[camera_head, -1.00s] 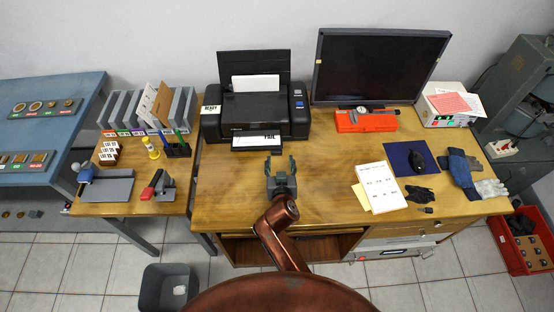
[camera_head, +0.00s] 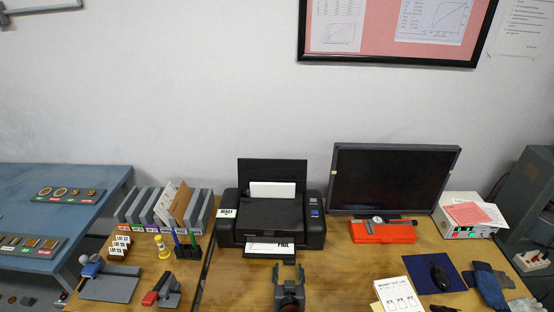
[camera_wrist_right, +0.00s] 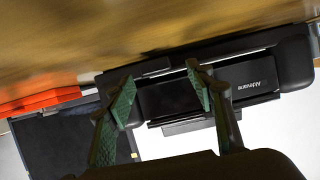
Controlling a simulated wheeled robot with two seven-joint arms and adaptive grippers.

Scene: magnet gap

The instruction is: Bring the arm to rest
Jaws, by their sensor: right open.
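My right gripper (camera_head: 288,275) shows at the bottom middle of the head view, above the wooden desk and in front of the printer. Its two fingers stand apart with nothing between them. In the right wrist view the open fingers (camera_wrist_right: 160,95) frame the dark monitor or printer casing beyond, and no object is held. Most of my right arm is below the picture edge. My left gripper is not seen in either view.
The black printer (camera_head: 270,215) with a sheet in its tray stands behind the gripper. A monitor (camera_head: 392,180), a red case (camera_head: 384,232) and a white box (camera_head: 466,214) stand to the right. A side table with a stapler (camera_head: 162,290) and file rack is left.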

